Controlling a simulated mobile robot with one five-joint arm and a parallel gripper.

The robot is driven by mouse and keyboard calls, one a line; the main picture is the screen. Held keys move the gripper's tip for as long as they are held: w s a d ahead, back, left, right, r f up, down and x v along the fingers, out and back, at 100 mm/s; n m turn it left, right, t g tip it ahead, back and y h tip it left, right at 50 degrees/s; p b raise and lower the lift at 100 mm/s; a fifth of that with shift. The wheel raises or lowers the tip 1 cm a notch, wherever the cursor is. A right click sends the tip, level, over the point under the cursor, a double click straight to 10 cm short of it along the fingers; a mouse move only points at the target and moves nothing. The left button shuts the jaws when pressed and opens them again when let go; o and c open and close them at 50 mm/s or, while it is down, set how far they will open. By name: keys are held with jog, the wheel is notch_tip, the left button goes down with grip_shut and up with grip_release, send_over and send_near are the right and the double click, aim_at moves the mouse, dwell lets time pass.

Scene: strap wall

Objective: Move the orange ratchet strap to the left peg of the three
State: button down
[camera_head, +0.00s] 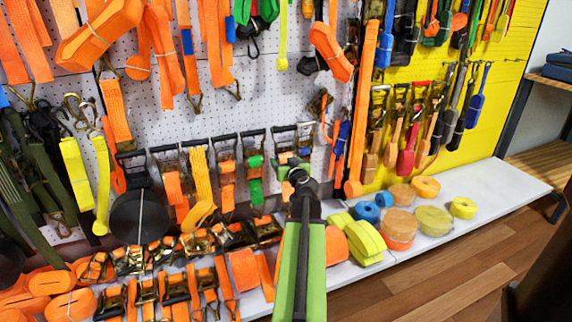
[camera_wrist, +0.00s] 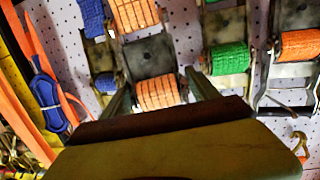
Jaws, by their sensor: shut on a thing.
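My gripper (camera_head: 297,172) reaches up to the lower part of the white pegboard, right of a ratchet with a green strap (camera_head: 255,178). In the wrist view my gripper (camera_wrist: 160,95) is shut on an orange ratchet strap (camera_wrist: 158,93), with a finger on each side of its orange roll. Its dark metal ratchet body (camera_wrist: 148,57) shows above the roll, near the board. In the head view my gripper and arm hide most of this strap. I cannot tell whether it still rests on a peg. The three pegs cannot be made out clearly.
Several ratchets with orange straps (camera_head: 172,187) hang in a row to the left. In the wrist view a green-strapped ratchet (camera_wrist: 230,60) is close beside the held one. Yellow and orange strap rolls (camera_head: 400,226) lie on the white shelf (camera_head: 480,190) at right.

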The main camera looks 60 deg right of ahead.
jog(key=shift+f+b+x, duration=0.2)
jog(key=shift+b+x, duration=0.2)
jog(key=shift+x, duration=0.95)
jog(key=shift+f+b+x, duration=0.15)
jog(key=shift+b+x, duration=0.25)
jog(key=shift+x, duration=0.95)
jog(key=shift+a, duration=0.25)
jog(key=shift+c, duration=0.6)
grip_release()
